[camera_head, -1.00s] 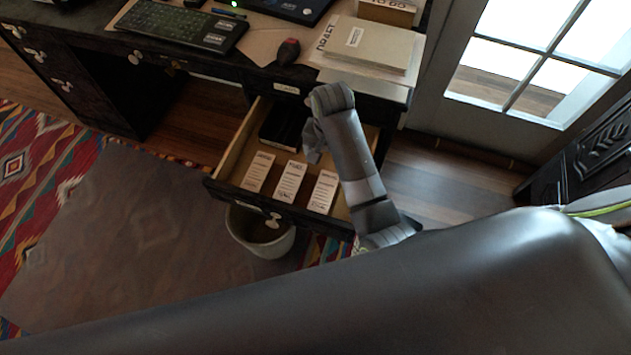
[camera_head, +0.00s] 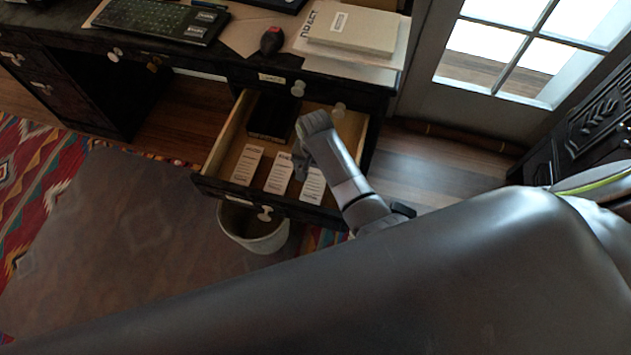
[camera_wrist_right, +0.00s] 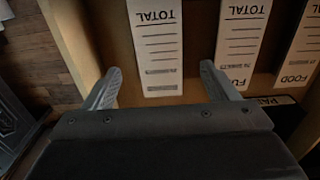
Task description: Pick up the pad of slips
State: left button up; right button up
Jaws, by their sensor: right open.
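Three white pads of slips lie in the open drawer: a left pad (camera_head: 247,165), a middle pad (camera_head: 279,173) and a right pad (camera_head: 313,187). My right gripper (camera_head: 301,172) is over the drawer, above the middle and right pads. In the right wrist view its open jaws (camera_wrist_right: 160,68) straddle the end of one pad (camera_wrist_right: 156,45) headed TOTAL, with nothing held. Beside that pad are another pad (camera_wrist_right: 243,35) and a third pad (camera_wrist_right: 301,58) reading FOOD. Whether the fingers touch the pad is unclear. My left gripper is out of view.
The drawer (camera_head: 225,191) has raised wooden walls and a dark box (camera_head: 268,118) at its back. The desk above holds a keyboard (camera_head: 160,18), a stapler-like red-black object (camera_head: 271,40) and a stack of papers (camera_head: 352,30). A bin (camera_head: 253,232) stands below the drawer.

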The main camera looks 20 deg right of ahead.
aim_at(316, 182)
jog(key=shift+s+f+b, duration=0.15)
jog(key=shift+f+b, duration=0.15)
jog(key=shift+f, duration=1.65)
jog(key=c, duration=1.1)
